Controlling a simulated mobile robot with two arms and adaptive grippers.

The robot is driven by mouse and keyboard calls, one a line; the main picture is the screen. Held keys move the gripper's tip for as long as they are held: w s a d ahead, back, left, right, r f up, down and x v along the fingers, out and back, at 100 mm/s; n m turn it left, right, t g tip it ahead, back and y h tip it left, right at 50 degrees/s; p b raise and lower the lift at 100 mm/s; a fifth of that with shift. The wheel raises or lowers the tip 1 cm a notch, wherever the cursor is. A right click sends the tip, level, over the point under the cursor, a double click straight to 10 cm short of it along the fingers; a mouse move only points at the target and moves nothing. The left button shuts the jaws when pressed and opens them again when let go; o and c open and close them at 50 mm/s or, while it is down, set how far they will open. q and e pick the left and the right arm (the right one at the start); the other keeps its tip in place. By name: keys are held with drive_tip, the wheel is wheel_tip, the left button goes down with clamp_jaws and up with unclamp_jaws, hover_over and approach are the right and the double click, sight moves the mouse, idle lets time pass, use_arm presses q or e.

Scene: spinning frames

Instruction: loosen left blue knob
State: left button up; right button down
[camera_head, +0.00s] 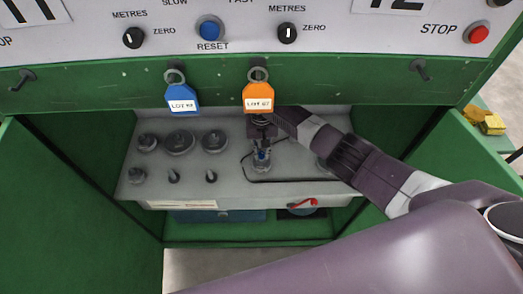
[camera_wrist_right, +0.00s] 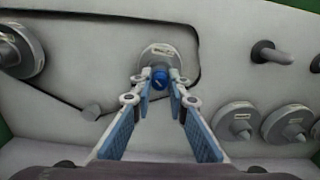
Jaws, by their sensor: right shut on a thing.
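The blue knob (camera_wrist_right: 159,77) sits at the centre of a grey pulley disc (camera_wrist_right: 165,58) on the light grey panel. In the head view a small patch of the blue knob (camera_head: 262,155) shows between the fingers. My right gripper (camera_wrist_right: 159,86) is shut on the knob, one finger on each side of it. In the head view my right gripper (camera_head: 261,158) reaches down to the panel below the orange tag, and its fingers partly hide the pulley. My left gripper is not in view.
Several grey discs and pegs, such as one disc (camera_head: 180,142), stand left on the panel (camera_head: 228,184). A dark thread (camera_head: 285,181) runs around right of the knob. Blue (camera_head: 181,99) and orange (camera_head: 257,97) tags hang from the green beam (camera_head: 330,80) above. Green doors flank the recess.

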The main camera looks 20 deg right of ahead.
drive_tip(key=n, duration=0.5)
drive_tip(key=shift+n, duration=0.3)
drive_tip(key=n, duration=0.4)
drive_tip(key=shift+n, duration=0.4)
drive_tip(key=c, duration=1.9)
unclamp_jaws()
drive_tip(key=shift+r, duration=0.1)
wheel_tip(320, 180, up, 12)
drive_tip(key=shift+f, duration=0.1)
